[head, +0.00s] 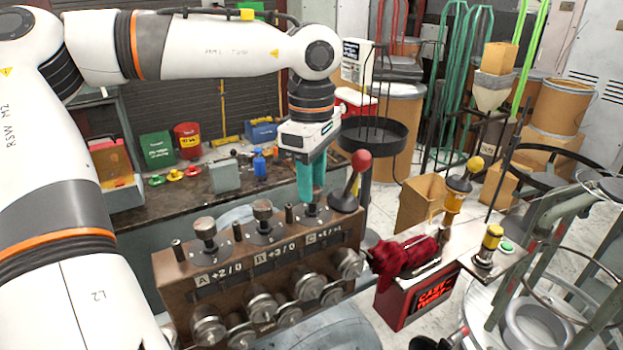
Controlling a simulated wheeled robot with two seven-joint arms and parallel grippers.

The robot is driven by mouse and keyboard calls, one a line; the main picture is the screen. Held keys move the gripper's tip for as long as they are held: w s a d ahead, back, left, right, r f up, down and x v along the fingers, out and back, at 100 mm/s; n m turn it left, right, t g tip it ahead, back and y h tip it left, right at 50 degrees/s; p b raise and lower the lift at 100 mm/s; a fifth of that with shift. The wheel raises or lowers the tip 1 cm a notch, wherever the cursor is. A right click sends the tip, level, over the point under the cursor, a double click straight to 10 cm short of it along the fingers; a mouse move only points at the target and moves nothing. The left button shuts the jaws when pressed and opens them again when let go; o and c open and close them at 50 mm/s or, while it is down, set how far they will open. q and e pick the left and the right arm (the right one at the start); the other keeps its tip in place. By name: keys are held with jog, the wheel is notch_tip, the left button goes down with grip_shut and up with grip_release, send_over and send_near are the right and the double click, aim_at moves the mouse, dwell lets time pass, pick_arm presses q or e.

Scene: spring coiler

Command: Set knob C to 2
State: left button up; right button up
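The brown control box carries a row of knobs with plates below them. Knob A (206,229) and knob B (263,210) have metal heads on dark round bases. The plates read about A +2/0 and B +3/0; the C plate (325,236) seems to start with +1, the rest unclear. My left gripper (312,198) points straight down at knob C, its teal fingers close together over it. The head of knob C is hidden by the fingers; only its dark base (313,215) shows. Whether the fingers pinch the knob is unclear. My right gripper is out of view.
A red-ball lever (361,161) stands just right of the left gripper. Metal rollers (262,306) line the box's front. A red cloth (407,255) lies on the panel to the right, near yellow-topped levers (492,236). A cluttered bench (150,205) lies behind.

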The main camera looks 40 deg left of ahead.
pick_arm(q)
jog(key=shift+o, duration=1)
jog(key=shift+s, duration=0.1)
notch_tip(320, 180, up, 12)
jog(key=b, duration=0.1)
jog(key=shift+f, duration=0.1)
